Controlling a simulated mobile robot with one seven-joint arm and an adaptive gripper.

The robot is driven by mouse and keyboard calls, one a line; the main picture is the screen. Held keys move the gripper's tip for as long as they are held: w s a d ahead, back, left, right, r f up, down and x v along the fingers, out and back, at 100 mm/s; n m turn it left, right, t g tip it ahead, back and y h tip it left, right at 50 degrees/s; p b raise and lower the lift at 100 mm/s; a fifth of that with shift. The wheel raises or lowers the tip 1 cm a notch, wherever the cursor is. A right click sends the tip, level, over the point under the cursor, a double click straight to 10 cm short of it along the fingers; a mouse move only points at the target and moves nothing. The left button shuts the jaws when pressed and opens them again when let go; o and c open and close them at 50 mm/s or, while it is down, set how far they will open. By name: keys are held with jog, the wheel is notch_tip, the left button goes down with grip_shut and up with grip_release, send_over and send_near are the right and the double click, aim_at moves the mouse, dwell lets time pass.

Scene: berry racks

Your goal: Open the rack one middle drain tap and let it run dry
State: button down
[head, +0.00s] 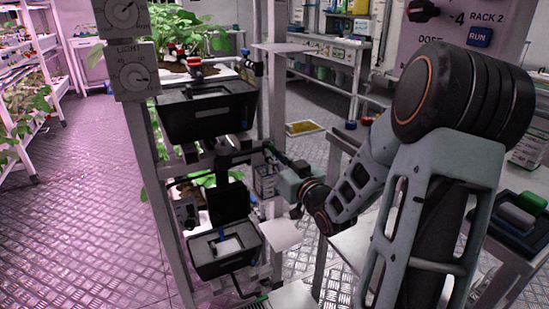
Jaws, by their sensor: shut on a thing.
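The rack (167,190) stands left of centre, with light dials on its post. An upper black tank (208,112) and a lower black tank (224,250) sit on it, with dark pipework (232,157) between them. My gripper (271,150) reaches in from the right at the middle level, beside this pipework. It is shut on a small part there, apparently the middle drain tap. The fingers and pipes hide the tap's handle, so its angle cannot be told. No running water can be made out.
A red-handled fitting (196,66) is above the upper tank. White shelf plates (281,235) jut out near my wrist. The left floor (90,200) is clear.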

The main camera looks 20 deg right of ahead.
jog(key=c, duration=2)
grip_release()
jog(key=s, duration=0.7)
jog(key=shift+s+d, duration=0.1)
jog(key=shift+s, duration=0.2)
